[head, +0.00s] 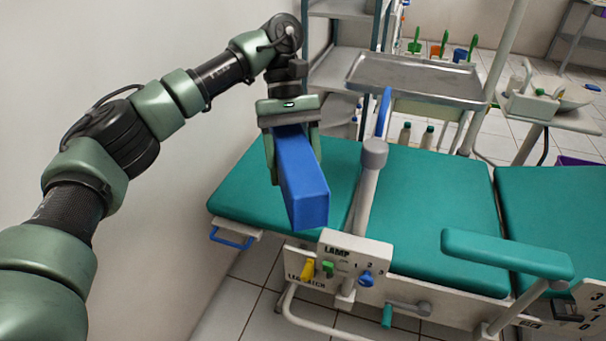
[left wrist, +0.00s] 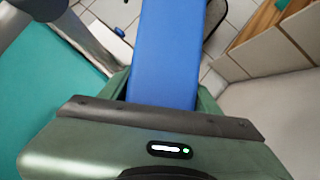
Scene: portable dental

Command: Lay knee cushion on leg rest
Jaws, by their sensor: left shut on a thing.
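The knee cushion (head: 305,188) is a blue rectangular block. My left gripper (head: 292,155) is shut on it and holds it over the left end of the teal chair. In the left wrist view the cushion (left wrist: 167,50) sticks out from between the fingers of my left gripper (left wrist: 162,92). The leg rest (head: 245,200) looks to be the teal padded section at the left end of the chair. The cushion and gripper hide part of it. The cushion appears raised above the pad, but the exact gap is unclear. My right gripper is not in view.
A grey post (head: 367,190) with a blue handle rises beside the cushion. A control box (head: 345,262) marked LAMP sits at the chair's near side. A metal tray (head: 415,75) stands behind. An armrest (head: 505,252) is at right. The wall is close at left.

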